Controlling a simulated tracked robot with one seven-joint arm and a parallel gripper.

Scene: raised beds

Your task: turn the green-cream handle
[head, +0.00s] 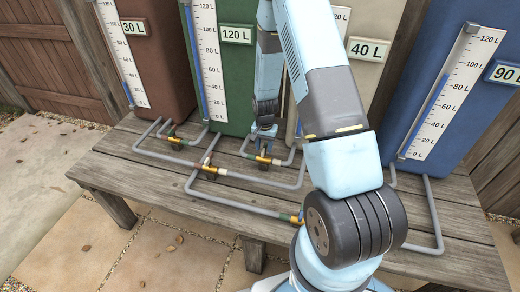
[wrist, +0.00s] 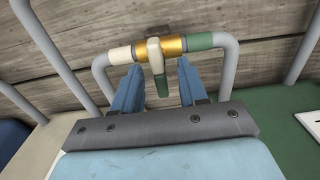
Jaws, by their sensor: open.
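The green-cream handle (wrist: 158,70) is a short lever, cream at its top and green at its lower end, on a gold valve body (wrist: 174,46). The pipe has a cream band to the left of the valve and a green band to the right in the wrist view. My gripper (wrist: 159,78) is open, with one blue finger on each side of the handle. Visible gaps separate the fingers from the lever. In the head view my gripper (head: 264,141) points down at this valve (head: 264,160), partly covering it, and the handle is hard to make out.
Other gold valves sit on the grey pipes: one left (head: 175,142), one in the middle (head: 209,170), one partly behind my arm (head: 297,219).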

